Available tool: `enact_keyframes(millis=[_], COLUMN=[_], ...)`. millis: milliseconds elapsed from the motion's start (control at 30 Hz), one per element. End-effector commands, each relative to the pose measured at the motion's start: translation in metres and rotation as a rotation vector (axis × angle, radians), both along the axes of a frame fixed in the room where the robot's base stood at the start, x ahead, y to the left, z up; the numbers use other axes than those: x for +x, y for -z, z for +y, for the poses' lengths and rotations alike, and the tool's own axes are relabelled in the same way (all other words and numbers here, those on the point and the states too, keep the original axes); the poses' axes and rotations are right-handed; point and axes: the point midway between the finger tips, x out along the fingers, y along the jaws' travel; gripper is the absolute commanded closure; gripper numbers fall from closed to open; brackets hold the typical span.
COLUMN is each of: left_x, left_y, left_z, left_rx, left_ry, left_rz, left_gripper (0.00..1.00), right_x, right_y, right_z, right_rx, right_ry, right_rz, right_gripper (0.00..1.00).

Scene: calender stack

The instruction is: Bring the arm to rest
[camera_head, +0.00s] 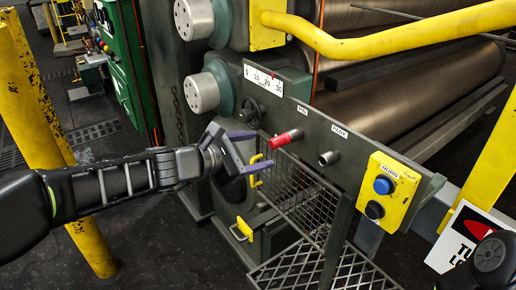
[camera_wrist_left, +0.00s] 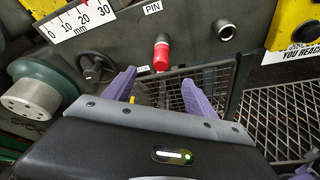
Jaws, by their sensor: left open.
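My left arm comes in from the left in the head view. Its gripper (camera_head: 250,152) is open and empty, in front of the dark machine panel (camera_head: 310,118). In the left wrist view the two purple fingers of the left gripper (camera_wrist_left: 160,92) are spread apart with nothing between them. A red-handled pin (camera_head: 286,138) sticks out of the panel just right of the gripper; it also shows ahead of the fingers in the left wrist view (camera_wrist_left: 161,54). A dark part at the lower right edge of the head view may be mine; no right gripper fingers show.
A yellow control box (camera_head: 388,192) with blue and black buttons sits on the panel's right. A handwheel (camera_head: 250,112) is above the gripper. A wire mesh guard (camera_head: 300,195) hangs below. A yellow post (camera_head: 45,120) stands at left, close to my arm. Large rollers (camera_head: 410,90) lie behind.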

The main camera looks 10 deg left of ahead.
Motion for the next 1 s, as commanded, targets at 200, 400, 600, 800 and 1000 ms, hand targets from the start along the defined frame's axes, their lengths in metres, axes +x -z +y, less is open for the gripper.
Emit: enact_keyframes(millis=[200,400,600,800,1000], left_x=[0.000,0.000,-0.018,-0.076,-0.179], left_y=[0.000,0.026,0.146,0.300,0.407], left_z=[0.000,0.019,0.031,0.010,-0.048], left_rx=[0.004,0.262,0.814,1.300,1.387], left_ry=[0.002,0.014,0.234,0.745,1.242], left_rz=[-0.002,-0.033,0.009,-0.034,-0.220], left_gripper=[0.35,0.35,0.35,0.35,0.35], right_x=[0.000,0.000,0.000,0.000,0.000], right_y=[0.000,0.000,-0.003,-0.011,-0.019], right_z=[0.000,0.000,0.000,0.000,0.000], right_rx=[0.000,0.000,0.000,0.000,0.000], right_ry=[-0.001,0.000,0.000,0.000,0.000], right_rz=[0.000,0.000,0.000,0.000,0.001], right_gripper=[0.55,0.55,0.55,0.55,0.55])
